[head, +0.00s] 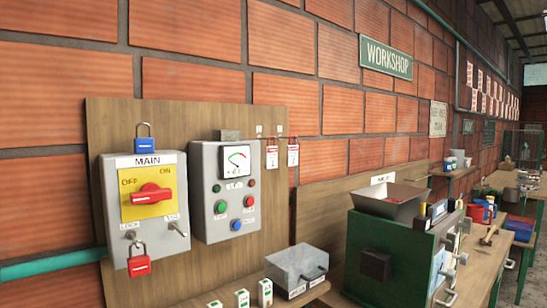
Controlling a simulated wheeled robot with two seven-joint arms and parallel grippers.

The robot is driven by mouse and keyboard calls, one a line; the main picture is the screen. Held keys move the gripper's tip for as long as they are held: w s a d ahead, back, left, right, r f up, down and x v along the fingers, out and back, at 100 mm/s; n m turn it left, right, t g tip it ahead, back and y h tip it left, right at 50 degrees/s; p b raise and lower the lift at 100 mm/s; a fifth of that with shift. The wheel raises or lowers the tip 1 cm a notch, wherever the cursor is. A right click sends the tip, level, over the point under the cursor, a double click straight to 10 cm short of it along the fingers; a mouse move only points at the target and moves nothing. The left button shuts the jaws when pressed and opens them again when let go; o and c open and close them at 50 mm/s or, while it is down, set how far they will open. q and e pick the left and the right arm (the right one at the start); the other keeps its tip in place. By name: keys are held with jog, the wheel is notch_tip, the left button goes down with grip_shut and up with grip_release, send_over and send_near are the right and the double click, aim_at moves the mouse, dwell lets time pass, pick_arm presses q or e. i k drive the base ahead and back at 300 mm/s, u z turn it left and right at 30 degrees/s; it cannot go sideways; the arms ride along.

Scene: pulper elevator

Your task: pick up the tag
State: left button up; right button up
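Two red-and-white tags hang side by side from small hooks on the wooden board. The left tag (272,156) is just right of the grey meter box, and the right tag (293,154) hangs at the board's right edge. Their print is too small to read. Neither of my grippers shows in the head view, and nothing touches the tags.
The wooden board (265,215) carries a MAIN switch box (112,215) with blue and red padlocks, and the grey meter box (202,185). Below stand a clear-covered box (297,262) and small white-and-green boxes (242,299). A green machine (375,255) stands right.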

aim_at(271, 152)
jog(key=z, duration=0.1)
jog(key=k, duration=0.35)
jog(key=u, duration=0.8)
jog(key=i, duration=1.2)
jog(key=u, duration=0.05)
